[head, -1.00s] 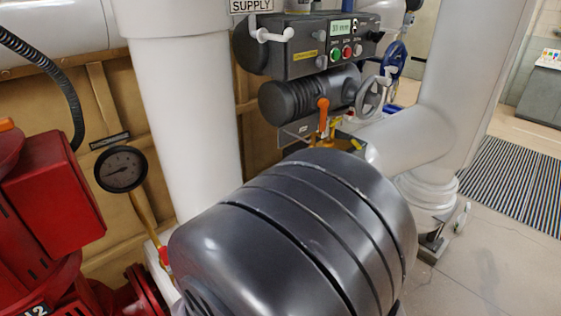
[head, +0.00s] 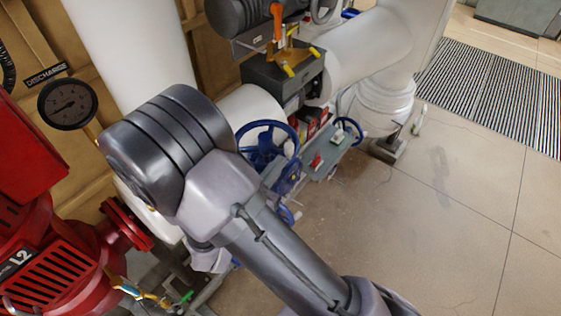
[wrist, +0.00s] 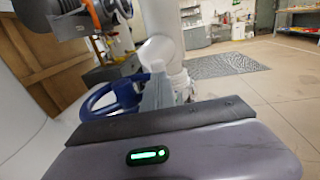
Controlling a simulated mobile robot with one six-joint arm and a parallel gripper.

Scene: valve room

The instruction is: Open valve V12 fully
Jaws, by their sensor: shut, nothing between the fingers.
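Several blue handwheels show in the head view, and I can read no V12 tag on any of them. The largest blue handwheel (head: 268,145) stands just right of my arm, beside the white pipe. A smaller blue handwheel (head: 348,132) is to its right, and part of another (head: 286,215) shows lower down. In the wrist view a blue handwheel (wrist: 112,100) is just left of my gripper (wrist: 157,78). My gripper is shut and empty; contact with the wheel cannot be told. My gripper is not visible in the head view.
A red pump (head: 40,240) and a discharge gauge (head: 67,103) stand at left. An orange lever (head: 277,20) rises above a grey box (head: 285,72). Small items lie on a grey tray (head: 325,160). Open floor (head: 450,230) and a striped mat (head: 495,95) are at right.

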